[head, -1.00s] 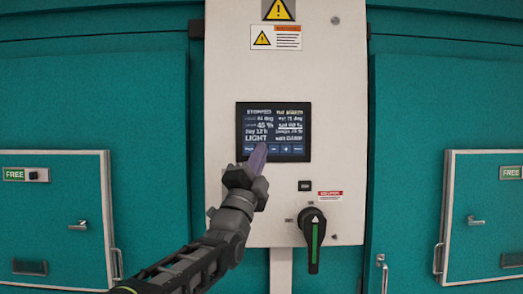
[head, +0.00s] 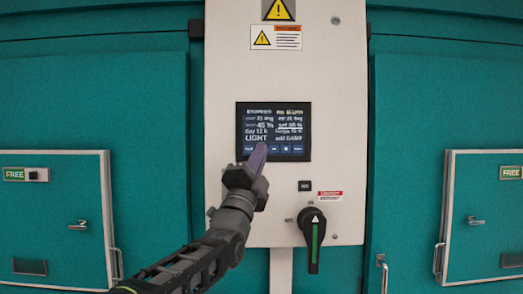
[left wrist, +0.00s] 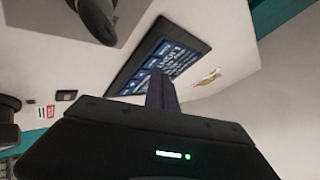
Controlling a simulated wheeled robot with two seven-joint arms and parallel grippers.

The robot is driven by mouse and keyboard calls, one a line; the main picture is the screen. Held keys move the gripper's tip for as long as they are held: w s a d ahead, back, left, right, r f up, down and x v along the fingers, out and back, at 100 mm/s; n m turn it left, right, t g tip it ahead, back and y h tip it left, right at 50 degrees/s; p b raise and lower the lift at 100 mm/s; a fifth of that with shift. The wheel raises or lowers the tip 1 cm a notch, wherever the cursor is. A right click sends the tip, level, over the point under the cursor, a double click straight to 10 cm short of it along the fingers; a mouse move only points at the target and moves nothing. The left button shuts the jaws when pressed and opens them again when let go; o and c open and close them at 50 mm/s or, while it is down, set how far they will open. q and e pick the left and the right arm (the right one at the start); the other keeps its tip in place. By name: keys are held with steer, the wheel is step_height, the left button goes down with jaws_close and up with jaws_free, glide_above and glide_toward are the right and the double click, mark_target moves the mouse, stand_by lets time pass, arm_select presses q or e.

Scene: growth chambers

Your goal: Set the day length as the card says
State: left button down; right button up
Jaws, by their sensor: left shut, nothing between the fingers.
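A dark control screen (head: 290,112) is set in the white panel (head: 235,70). It shows two columns of white text, with a line that seems to read "Day 12 h" and the word LIGHT below it at left. A row of blue buttons (head: 285,149) runs along its bottom edge. My left gripper (head: 259,156) is shut and empty, its fingertips in front of the lower left part of the screen and covering part of the button row. In the left wrist view the fingers (left wrist: 162,93) overlap the screen (left wrist: 150,65); contact cannot be told. No card is recognisable. My right gripper is out of view.
A black rotary handle (head: 313,240) with a green stripe sits below the screen at right, with a small black switch (head: 305,186) above it. Warning labels (head: 276,37) are at the panel's top. Teal chamber doors marked FREE stand on both sides.

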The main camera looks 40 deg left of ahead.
arm_select(q)
steer(key=shift+w+a, duration=0.1)
stand_by(0.4)
steer(key=shift+w+a, duration=0.15)
steer(key=shift+w, duration=0.1)
steer(key=shift+w+a, duration=0.2)
steer(key=shift+w, duration=0.05)
stand_by(0.7)
steer(key=shift+s+b, duration=0.1)
steer(key=shift+b, duration=0.2)
steer(key=shift+s+d+f+b, duration=0.1)
steer(key=shift+s+d+b, duration=0.1)
steer(key=shift+b, duration=0.25)
steer(key=shift+s+d+b, duration=0.25)
steer(key=shift+s+b, duration=0.05)
steer(key=shift+b, duration=0.05)
steer(key=shift+s+d+b, duration=0.75)
steer(key=shift+s+b, duration=0.25)
steer(key=shift+b, duration=0.1)
steer(key=shift+s+d+b, duration=0.75)
steer(key=shift+s+b, duration=0.25)
steer(key=shift+b, duration=0.1)
